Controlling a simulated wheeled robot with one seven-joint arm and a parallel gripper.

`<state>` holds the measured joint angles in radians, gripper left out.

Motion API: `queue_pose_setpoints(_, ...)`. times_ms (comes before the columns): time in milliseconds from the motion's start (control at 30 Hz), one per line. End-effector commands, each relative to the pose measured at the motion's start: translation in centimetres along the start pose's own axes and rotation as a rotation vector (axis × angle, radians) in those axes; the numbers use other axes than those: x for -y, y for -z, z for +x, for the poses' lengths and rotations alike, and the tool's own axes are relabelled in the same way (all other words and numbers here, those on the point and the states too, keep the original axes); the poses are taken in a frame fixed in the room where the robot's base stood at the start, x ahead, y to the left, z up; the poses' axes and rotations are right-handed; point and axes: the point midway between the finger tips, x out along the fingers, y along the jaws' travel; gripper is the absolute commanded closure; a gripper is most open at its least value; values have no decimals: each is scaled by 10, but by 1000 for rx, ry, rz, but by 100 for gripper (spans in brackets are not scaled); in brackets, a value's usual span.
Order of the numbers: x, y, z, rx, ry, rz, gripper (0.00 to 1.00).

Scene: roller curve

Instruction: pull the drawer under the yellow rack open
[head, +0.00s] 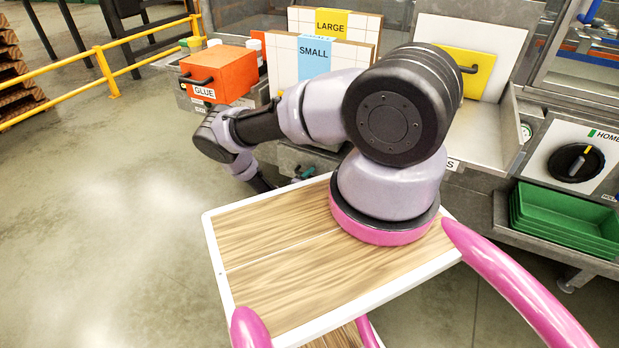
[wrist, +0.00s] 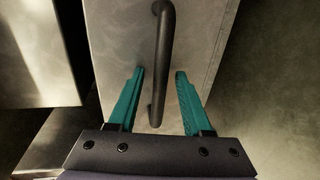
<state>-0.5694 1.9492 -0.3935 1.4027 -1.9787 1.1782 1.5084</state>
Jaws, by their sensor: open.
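In the wrist view a grey metal drawer front (wrist: 205,40) fills the middle, with a dark bar handle (wrist: 165,45) on it. My gripper (wrist: 159,73) is open, with one teal finger on each side of the handle. The handle lies between the fingers and neither appears pressed on it. The drawer looks shut, as far as I can tell. In the head view a bit of my teal gripper (head: 305,172) shows low at the counter front; my arm hides most of the drawer. A rack with a yellow LARGE label (head: 333,22) stands behind one with a blue SMALL label (head: 314,60).
An orange GLUE box (head: 222,73) stands at the counter's left end. A yellow panel with a handle (head: 470,72) leans at the right. Green trays (head: 565,222) and a HOME knob (head: 575,162) are further right. The floor (head: 100,200) at left is clear, up to a yellow rail (head: 95,55).

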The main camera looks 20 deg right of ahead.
Motion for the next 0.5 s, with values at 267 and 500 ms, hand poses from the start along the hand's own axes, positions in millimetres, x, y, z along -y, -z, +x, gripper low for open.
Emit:
queue_pose_setpoints(267,0,0,0,0,0,0,81)
queue_pose_setpoints(500,0,0,0,0,1,0,100)
